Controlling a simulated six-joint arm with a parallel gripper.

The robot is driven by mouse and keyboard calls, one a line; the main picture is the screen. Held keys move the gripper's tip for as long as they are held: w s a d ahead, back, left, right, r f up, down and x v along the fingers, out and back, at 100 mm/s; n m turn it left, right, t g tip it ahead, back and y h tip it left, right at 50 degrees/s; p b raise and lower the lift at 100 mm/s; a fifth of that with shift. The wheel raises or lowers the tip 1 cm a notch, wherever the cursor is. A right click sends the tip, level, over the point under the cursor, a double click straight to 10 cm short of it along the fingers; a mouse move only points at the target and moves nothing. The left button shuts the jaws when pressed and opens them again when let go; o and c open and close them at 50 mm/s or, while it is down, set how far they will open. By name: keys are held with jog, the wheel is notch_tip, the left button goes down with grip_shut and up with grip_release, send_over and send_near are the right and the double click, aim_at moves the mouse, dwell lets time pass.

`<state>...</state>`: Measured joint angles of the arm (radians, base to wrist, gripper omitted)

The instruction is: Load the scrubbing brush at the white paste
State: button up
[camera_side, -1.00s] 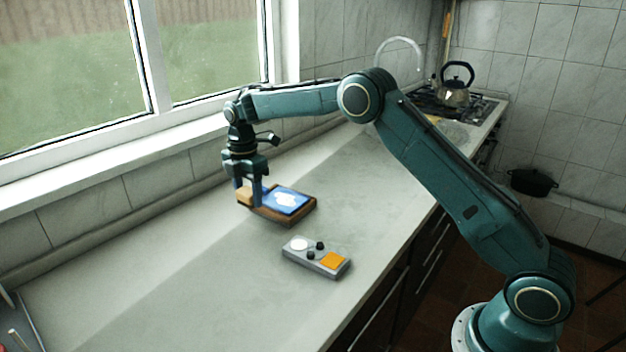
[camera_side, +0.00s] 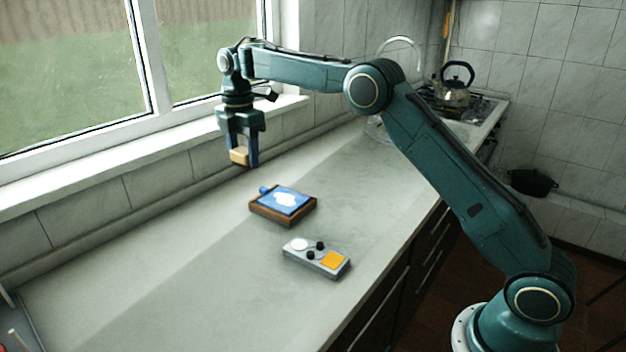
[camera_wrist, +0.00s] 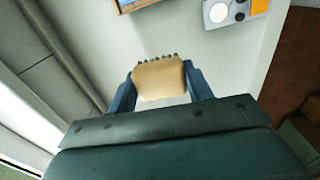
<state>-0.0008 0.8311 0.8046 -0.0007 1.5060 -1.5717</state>
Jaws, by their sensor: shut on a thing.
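My gripper (camera_side: 240,158) is shut on the tan wooden scrubbing brush (camera_side: 238,156) and holds it in the air above the counter, up and left of the tray. In the wrist view the brush (camera_wrist: 159,80) sits between my two blue fingers, with a row of dark bristle tips along its far edge. The white paste (camera_side: 286,199) is a patch on a blue panel (camera_side: 298,208) set in a brown wooden tray (camera_side: 283,217) on the counter. The brush and the tray are apart. Whether the bristles carry paste cannot be seen.
A grey box (camera_side: 316,259) with a white disc, black knobs and an orange square lies on the counter (camera_side: 190,290) in front of the tray. The window wall runs close behind my gripper. A kettle (camera_side: 456,88) stands on the far stove. The counter's left part is mostly clear.

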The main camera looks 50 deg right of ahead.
jog(key=shift+o, duration=0.7)
jog(key=shift+c, duration=0.3)
jog(key=shift+s+f, duration=0.1)
jog(key=shift+f, duration=0.05)
jog(key=shift+s+d+f, duration=0.2)
jog(key=shift+s+f, duration=0.35)
jog(key=shift+f, duration=0.1)
jog(key=s+d+f, duration=0.1)
jog(key=s+f, duration=0.8)
jog(key=s, duration=0.4)
jog(key=shift+d, duration=0.3)
jog(key=shift+f, duration=0.2)
jog(key=shift+f, duration=2.8)
